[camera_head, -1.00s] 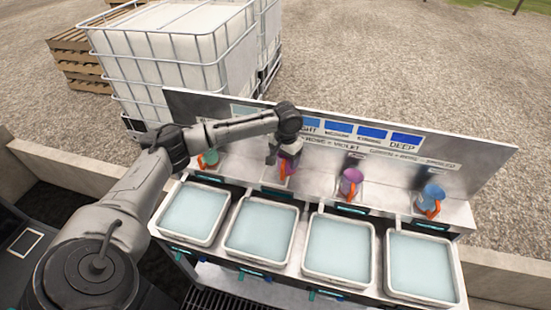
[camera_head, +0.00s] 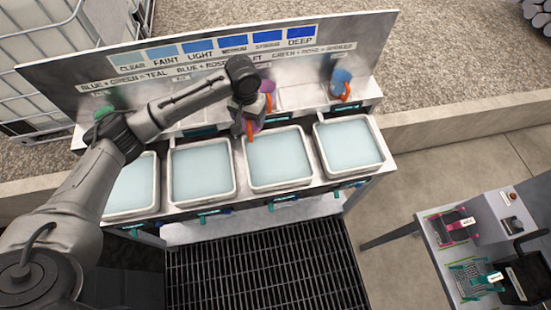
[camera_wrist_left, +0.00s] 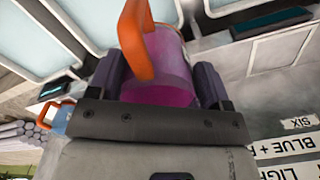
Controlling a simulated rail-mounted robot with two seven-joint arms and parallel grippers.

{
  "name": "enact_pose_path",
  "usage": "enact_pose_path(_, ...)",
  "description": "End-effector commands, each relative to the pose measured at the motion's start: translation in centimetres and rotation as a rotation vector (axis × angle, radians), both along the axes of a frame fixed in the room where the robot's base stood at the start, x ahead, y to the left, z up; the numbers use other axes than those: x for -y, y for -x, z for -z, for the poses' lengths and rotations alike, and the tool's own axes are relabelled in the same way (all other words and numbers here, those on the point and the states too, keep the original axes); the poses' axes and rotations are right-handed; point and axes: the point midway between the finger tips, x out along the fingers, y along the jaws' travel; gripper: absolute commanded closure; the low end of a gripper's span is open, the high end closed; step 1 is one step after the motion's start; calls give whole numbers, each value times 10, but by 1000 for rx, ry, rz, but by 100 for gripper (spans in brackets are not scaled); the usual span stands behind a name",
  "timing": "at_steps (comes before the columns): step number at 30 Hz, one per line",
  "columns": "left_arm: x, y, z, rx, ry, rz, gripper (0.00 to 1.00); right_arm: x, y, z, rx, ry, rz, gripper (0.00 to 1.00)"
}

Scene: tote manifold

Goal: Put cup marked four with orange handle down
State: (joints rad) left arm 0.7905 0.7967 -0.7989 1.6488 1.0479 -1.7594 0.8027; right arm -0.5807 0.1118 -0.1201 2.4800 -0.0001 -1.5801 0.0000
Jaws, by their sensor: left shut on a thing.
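My left gripper (camera_head: 244,122) is shut on a purple cup (camera_head: 256,124) with an orange handle, held over the bench near the back edge of the third tray from the left. In the left wrist view the held cup (camera_wrist_left: 172,68) is see-through with pink-violet contents, and its orange handle (camera_wrist_left: 136,42) faces the camera. No number is readable on it. A pink-purple cup (camera_head: 267,87) with an orange handle stands just behind. A blue cup (camera_head: 341,80) with an orange handle stands at the right, and a green cup (camera_head: 104,112) at the left, partly behind my arm. My right gripper is not seen.
Several trays of pale liquid line the bench front, including the third tray (camera_head: 309,150) and the right tray (camera_head: 381,150). A back panel (camera_head: 345,50) with blue colour swatches stands behind. A dark floor grate (camera_head: 262,275) lies in front. A side table (camera_head: 440,262) holds coloured racks.

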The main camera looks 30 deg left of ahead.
Motion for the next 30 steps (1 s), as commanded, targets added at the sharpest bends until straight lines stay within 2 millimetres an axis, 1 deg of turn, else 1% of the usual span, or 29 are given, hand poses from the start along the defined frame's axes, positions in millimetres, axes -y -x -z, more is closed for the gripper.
enact_pose_path(1,31,0,11,-1,6,44,55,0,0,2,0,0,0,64)
enact_pose_path(2,46,1,15,0,6,64,55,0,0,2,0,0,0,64)
enact_pose_path(3,66,2,22,0,7,92,55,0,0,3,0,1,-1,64)
enact_pose_path(5,96,4,30,0,7,132,55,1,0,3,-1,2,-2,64)
enact_pose_path(6,115,5,35,0,6,159,55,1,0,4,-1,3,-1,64)
enact_pose_path(9,160,10,44,0,6,219,55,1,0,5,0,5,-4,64)
enact_pose_path(12,191,14,49,2,4,258,55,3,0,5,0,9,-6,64)
enact_pose_path(15,210,16,51,1,2,282,55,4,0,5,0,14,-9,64)
enact_pose_path(19,223,15,53,0,2,292,55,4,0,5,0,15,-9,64)
enact_pose_path(26,202,5,58,-1,-1,244,55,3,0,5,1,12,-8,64)
enact_pose_path(30,179,3,69,-2,-4,224,55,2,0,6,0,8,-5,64)
